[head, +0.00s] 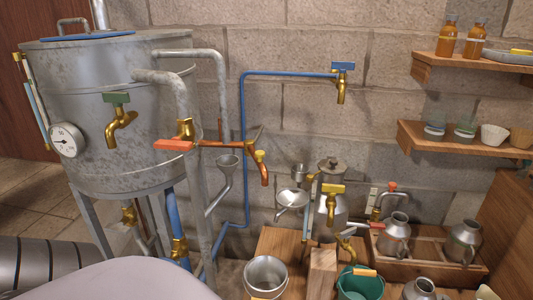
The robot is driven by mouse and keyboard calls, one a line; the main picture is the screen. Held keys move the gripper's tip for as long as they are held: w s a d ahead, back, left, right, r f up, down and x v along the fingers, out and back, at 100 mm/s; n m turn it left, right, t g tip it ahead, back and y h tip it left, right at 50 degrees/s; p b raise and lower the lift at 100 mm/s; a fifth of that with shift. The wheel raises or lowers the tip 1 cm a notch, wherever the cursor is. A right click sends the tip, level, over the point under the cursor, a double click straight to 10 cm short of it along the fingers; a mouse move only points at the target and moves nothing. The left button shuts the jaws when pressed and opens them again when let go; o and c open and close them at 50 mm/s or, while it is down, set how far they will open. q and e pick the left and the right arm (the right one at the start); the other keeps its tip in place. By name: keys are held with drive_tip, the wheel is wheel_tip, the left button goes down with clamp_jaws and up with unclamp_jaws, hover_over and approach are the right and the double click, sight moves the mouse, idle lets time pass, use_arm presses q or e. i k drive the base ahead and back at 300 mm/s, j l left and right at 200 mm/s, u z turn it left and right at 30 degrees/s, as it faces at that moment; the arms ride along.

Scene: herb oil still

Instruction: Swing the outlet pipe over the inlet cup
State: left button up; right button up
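A copper outlet pipe (232,144) runs right from a brass joint with an orange-red lever handle (174,145) near the still. Its end (263,172) bends down and has a small brass fitting on top. A wider grey funnel cup (292,198) sits farther right and lower, also clear of that end in the picture. I cannot tell for sure which is the inlet cup. Neither of my grippers is in view.
The large metal still (95,150) with a gauge (65,140) fills the left. Grey vertical pipes stand close by the outlet pipe. A blue pipe (242,150) climbs the wall behind. A metal bucket (266,275) and green bucket (360,285) stand below; loaded shelves (440,140) are right.

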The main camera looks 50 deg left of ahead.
sight(258, 155)
drive_tip(key=u, duration=1.6)
